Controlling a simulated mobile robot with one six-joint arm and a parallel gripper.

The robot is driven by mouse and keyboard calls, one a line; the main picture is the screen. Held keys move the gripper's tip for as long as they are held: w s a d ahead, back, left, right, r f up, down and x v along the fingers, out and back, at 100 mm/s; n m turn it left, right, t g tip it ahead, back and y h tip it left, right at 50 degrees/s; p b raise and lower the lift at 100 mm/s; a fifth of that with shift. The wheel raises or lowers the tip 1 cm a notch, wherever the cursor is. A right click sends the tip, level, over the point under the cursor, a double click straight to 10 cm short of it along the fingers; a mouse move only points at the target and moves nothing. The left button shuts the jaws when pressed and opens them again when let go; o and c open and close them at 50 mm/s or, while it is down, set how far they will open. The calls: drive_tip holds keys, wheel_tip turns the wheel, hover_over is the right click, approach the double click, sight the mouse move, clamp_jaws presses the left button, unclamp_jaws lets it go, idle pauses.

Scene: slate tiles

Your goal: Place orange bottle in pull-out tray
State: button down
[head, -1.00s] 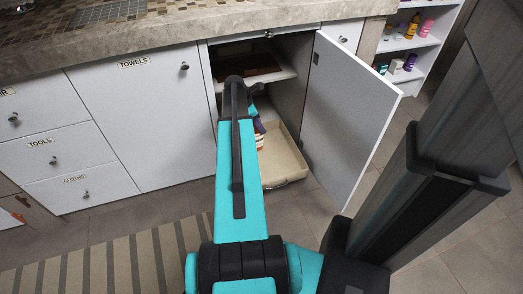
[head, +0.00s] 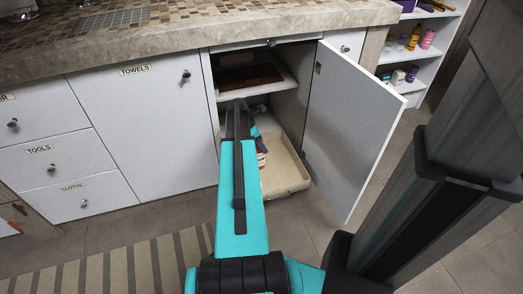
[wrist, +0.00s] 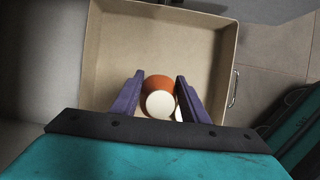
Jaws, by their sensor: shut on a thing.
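The orange bottle (wrist: 159,84) is upright between the two purple fingers of my gripper (wrist: 158,98), with its pale round top facing the wrist camera. My gripper is shut on it. The pull-out tray (wrist: 205,55) is a tan, square, open box, and the bottle is over its inside in the wrist view. In the head view the tray (head: 290,178) sticks out low from the open cabinet. My arm hides much of the bottle (head: 262,158) and gripper there. I cannot tell whether the bottle touches the tray floor.
The cabinet door (head: 352,125) stands open to the right of the tray. A shelf (head: 262,85) with a brown item is above the tray inside the cabinet. The tray has a metal handle (wrist: 233,88). A shelf unit with bottles (head: 413,40) stands at the far right.

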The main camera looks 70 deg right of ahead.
drive_tip(key=shift+f+b, duration=0.35)
drive_tip(key=shift+f, duration=1.15)
drive_tip(key=c, duration=1)
unclamp_jaws()
drive_tip(key=shift+f, duration=0.15)
drive_tip(key=shift+c, duration=0.2)
drive_tip(key=shift+p+v, duration=1.3)
drive_tip(key=shift+v, duration=2.6)
